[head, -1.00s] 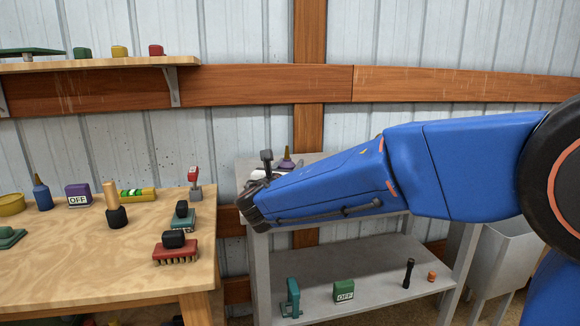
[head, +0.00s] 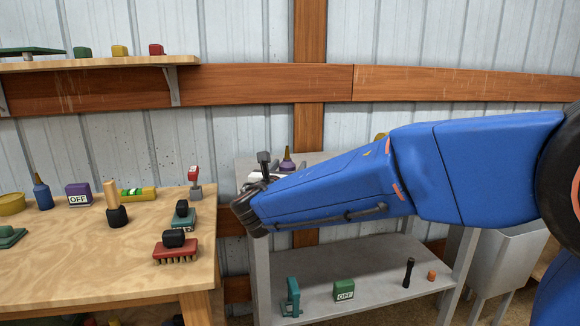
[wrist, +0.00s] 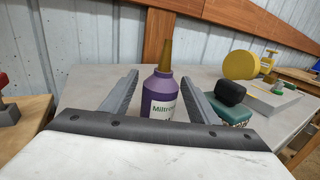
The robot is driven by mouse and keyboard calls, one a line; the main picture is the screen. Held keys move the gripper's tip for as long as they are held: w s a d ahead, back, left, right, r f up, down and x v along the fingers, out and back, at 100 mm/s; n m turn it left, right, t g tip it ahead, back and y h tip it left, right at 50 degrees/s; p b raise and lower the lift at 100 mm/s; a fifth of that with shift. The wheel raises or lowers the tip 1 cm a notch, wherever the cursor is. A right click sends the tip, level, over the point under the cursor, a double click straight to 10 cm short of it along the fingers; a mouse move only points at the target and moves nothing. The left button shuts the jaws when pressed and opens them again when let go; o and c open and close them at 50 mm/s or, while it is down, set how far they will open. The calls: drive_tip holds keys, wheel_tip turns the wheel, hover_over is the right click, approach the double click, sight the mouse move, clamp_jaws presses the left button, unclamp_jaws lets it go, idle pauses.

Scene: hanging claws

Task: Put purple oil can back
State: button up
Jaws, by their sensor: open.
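The purple oil can (wrist: 161,98) stands upright on a grey table, with a gold-brown nozzle and a white label. In the wrist view it is between the two grey fingers of my gripper (wrist: 160,77), which are spread with a gap on each side. How far the fingers reach along the can is hard to tell. In the head view only the top of the purple oil can (head: 287,162) shows above my blue arm. My gripper is mostly hidden there.
A teal-and-black item (wrist: 230,104) stands close right of the can, with a yellow round item (wrist: 241,65) behind it. The wooden workbench (head: 70,255) at left holds several tools and another bottle (head: 41,193). The grey table's lower shelf (head: 365,290) holds several small items.

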drive_tip(key=s, duration=0.3)
drive_tip(key=s+a, duration=0.1)
drive_tip(key=s, duration=0.2)
drive_tip(key=s+a, duration=0.1)
drive_tip(key=s, duration=0.2)
drive_tip(key=shift+s, duration=0.4)
